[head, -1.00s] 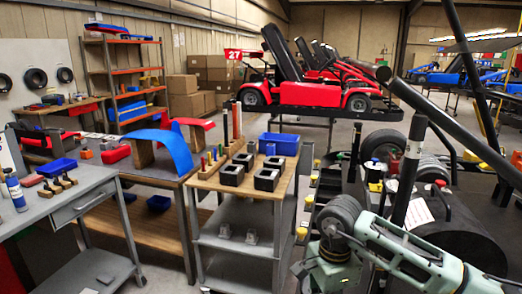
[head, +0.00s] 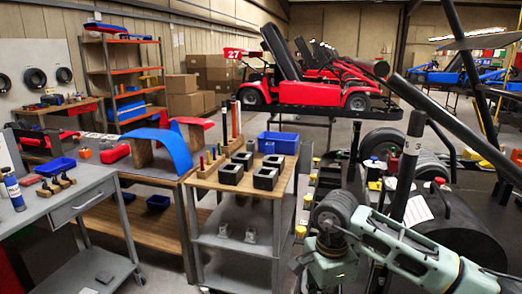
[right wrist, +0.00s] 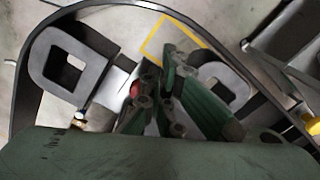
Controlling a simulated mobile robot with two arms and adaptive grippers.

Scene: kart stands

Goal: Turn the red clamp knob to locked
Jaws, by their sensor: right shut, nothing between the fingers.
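A small red piece (right wrist: 134,89) shows in the right wrist view, just left of my right gripper (right wrist: 170,50) and partly covered by its green linkage. It may be the clamp knob, but too little shows to tell its shape or turn position. My left gripper is not in view.
A dark curved tube (right wrist: 35,65) arches around the gripper, beside a grey block with a square hole (right wrist: 75,65). A wooden-topped cart (head: 207,183) stands to the left of my arm. Black kart tubes and a dark drum (head: 455,228) crowd the right side.

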